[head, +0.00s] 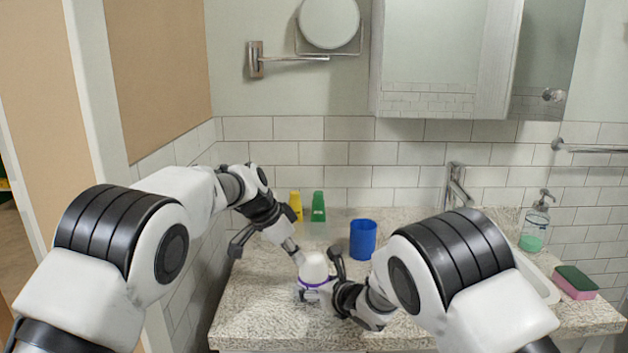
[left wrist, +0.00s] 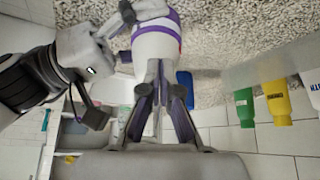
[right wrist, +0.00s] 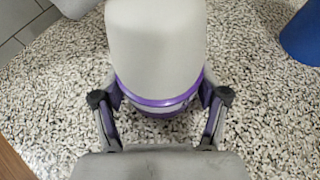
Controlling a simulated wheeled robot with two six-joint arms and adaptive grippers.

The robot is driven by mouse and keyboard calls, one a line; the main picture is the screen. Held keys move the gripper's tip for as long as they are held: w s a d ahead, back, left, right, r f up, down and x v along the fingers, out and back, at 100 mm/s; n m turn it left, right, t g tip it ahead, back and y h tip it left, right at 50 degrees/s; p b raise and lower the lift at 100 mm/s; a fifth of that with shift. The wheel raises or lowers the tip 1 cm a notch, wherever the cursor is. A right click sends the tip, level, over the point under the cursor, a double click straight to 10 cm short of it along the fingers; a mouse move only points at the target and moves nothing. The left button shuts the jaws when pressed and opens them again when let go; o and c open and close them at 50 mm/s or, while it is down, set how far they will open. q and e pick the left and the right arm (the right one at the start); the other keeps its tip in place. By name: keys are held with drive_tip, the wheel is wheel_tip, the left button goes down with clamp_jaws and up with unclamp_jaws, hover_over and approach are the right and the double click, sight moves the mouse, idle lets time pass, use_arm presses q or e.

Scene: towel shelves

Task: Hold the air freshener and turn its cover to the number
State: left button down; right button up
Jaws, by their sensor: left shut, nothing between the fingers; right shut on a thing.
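The air freshener (head: 314,268) stands upright on the counter, with a white domed cover and a purple ring low on its body. It also shows large in the right wrist view (right wrist: 158,50) and in the left wrist view (left wrist: 156,45). My right gripper (right wrist: 160,98) is shut on the air freshener, one finger on each side near the purple ring. My left gripper (left wrist: 158,78) is shut and empty, its fingertips close to the upper cover; I cannot tell whether they touch it. No number on the air freshener can be read.
A blue cup (head: 363,240) stands behind and right of the air freshener. Green (head: 318,207) and yellow (head: 296,206) bottles stand by the tiled wall. The faucet (head: 458,185), soap dispenser (head: 535,225) and sponge (head: 575,282) are at the right. The front-left counter (head: 255,310) is clear.

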use_arm(q)
drive_tip(key=shift+w+d, duration=0.1)
drive_tip(key=shift+d, duration=0.1)
idle(0.5)
drive_tip(key=shift+s+d, duration=0.25)
drive_tip(key=shift+s, duration=0.2)
idle(0.4)
drive_tip(key=shift+s+a, duration=0.2)
drive_tip(key=shift+a, duration=0.15)
wheel_tip(320, 180, up, 6)
idle(0.3)
